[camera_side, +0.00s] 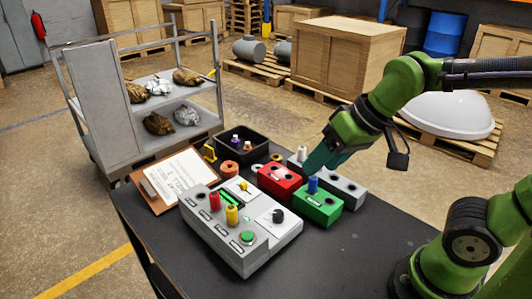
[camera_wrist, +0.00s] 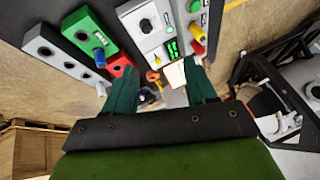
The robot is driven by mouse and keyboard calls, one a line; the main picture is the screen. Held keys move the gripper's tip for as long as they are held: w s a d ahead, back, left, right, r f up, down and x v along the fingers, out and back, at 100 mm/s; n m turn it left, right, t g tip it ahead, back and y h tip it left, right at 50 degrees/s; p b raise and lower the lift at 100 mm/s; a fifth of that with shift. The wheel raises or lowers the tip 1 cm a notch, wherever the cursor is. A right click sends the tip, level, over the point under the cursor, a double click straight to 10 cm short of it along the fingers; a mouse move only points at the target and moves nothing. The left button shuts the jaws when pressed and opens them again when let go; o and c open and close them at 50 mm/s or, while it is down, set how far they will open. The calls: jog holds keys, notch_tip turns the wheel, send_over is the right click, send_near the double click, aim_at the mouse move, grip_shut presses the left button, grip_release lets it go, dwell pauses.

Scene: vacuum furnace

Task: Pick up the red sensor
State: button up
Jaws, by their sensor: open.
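The red sensor (camera_side: 214,201) is a small upright red cylinder on the grey control panel (camera_side: 265,248), beside a yellow cylinder (camera_side: 232,214). In the wrist view the red sensor (camera_wrist: 198,48) shows at the panel's edge, close to the tip of the right finger in the picture. My gripper (camera_side: 318,160) hangs over the blocks to the right of the panel, apart from the red sensor. In the wrist view its two teal fingers (camera_wrist: 162,82) are spread with nothing held between them.
A red block (camera_side: 279,180), a green block with a blue cylinder (camera_side: 313,185) and a grey block (camera_side: 348,191) stand near my gripper. A black bin (camera_side: 262,150) and a clipboard (camera_side: 178,176) lie behind the panel.

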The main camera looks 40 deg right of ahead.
aim_at(215, 194)
jog(key=w+a+r+h, duration=0.1)
jog(key=w+a+h, duration=0.2)
jog(key=w+a, duration=1)
jog(key=shift+n+g, duration=0.3)
jog(key=shift+g, duration=0.1)
jog(key=x, duration=1.6)
jog(key=shift+w+f, duration=0.2)
jog(key=shift+w, duration=0.05)
grip_shut()
